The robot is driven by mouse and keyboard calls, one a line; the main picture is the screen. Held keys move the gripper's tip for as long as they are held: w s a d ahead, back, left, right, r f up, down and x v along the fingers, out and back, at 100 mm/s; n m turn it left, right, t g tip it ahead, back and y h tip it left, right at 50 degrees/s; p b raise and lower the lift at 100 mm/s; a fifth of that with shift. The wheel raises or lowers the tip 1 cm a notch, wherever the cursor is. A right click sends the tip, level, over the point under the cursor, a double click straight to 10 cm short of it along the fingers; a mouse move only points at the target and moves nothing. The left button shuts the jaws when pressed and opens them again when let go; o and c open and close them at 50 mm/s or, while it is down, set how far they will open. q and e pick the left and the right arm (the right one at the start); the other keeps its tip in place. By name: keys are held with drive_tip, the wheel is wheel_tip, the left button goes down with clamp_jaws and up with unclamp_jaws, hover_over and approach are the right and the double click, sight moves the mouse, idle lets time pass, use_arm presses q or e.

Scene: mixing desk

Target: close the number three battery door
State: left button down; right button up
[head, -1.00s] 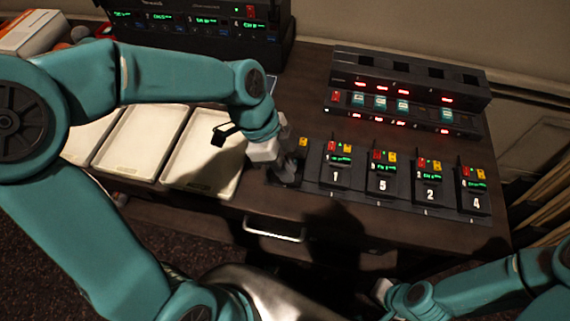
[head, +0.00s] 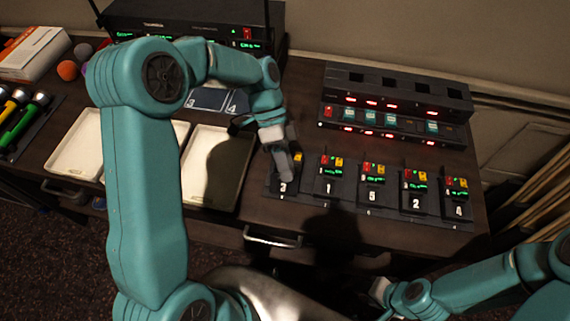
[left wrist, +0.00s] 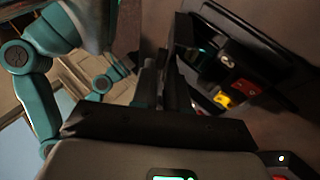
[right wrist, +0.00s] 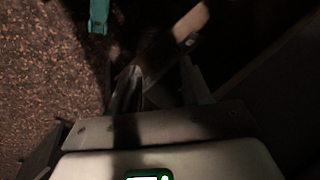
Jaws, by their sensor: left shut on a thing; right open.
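The number three pack (head: 282,188) is at the left end of a row of black numbered packs on the desk. Its white 3 shows on the front, but its upper part is mostly behind my left gripper (head: 288,170). That gripper reaches down onto the pack from above and is shut on its door, as far as I can tell; the door itself is hard to make out. In the left wrist view the fingers (left wrist: 160,85) are close together beside a dark pack with red and yellow parts (left wrist: 227,80). My right gripper (right wrist: 160,85) is open and empty, low over the dark floor.
Packs 1 (head: 328,187), 5 (head: 372,195), 2 (head: 415,202) and 4 (head: 457,209) stand close on the right. A charger rack (head: 395,105) is behind them. White trays (head: 215,165) lie on the left. A receiver rack (head: 190,25) stands at the back.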

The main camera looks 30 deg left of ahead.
idle(0.4)
use_arm(q)
drive_tip(key=c, duration=1.2)
unclamp_jaws()
drive_tip(key=p+v, duration=0.1)
drive_tip(key=v, duration=1.5)
drive_tip(key=shift+w+a, duration=0.1)
drive_tip(key=shift+w, duration=0.2)
